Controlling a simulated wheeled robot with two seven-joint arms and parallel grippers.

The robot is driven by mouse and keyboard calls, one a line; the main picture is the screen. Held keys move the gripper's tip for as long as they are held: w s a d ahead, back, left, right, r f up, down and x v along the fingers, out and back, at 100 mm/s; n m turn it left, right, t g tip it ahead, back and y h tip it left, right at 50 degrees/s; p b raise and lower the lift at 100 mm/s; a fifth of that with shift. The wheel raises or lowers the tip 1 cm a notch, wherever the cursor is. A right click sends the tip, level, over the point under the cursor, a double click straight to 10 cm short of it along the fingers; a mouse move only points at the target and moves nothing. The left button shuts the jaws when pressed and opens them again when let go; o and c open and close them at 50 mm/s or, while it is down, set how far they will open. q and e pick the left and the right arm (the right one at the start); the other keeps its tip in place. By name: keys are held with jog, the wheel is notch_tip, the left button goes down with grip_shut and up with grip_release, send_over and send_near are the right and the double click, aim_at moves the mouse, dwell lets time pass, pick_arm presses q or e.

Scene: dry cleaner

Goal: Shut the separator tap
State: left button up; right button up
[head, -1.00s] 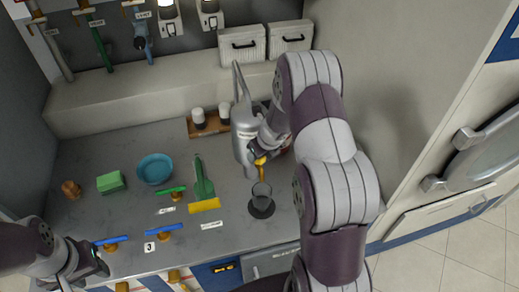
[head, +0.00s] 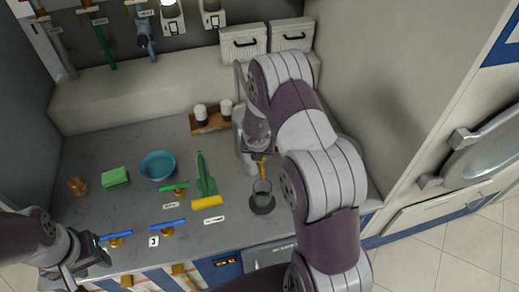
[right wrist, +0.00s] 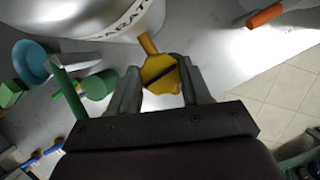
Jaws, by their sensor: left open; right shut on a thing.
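The separator is a pale metal vessel (head: 239,118) on the bench, largely hidden behind my right arm in the head view. Its curved body with printed lettering fills the top of the right wrist view (right wrist: 85,15). The yellow tap (right wrist: 161,74) sticks out from it and carries a dark diagonal line. My right gripper (right wrist: 163,88) has a finger on each side of the tap and is shut on it. In the head view the tap's yellow outlet (head: 262,168) shows above a clear beaker (head: 262,196). My left gripper (head: 92,258) is open and empty at the bench's front left.
Blue-handled valves (head: 167,226), a green-handled valve (head: 173,188), a green and yellow brush (head: 206,185), a blue bowl (head: 158,165) and a green sponge (head: 115,177) lie left of the beaker. A wooden tray (head: 211,122) with bottles stands behind. A wall bounds the right.

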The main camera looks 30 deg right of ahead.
dwell(0.4)
jog(key=o, duration=1)
jog(key=shift+o, duration=0.2)
jog(key=shift+a+r, duration=0.1)
jog(key=p+v, duration=0.3)
jog(key=v, duration=0.9)
jog(key=shift+s+r, duration=0.15)
jog(key=shift+r, duration=0.05)
jog(key=shift+a, duration=0.1)
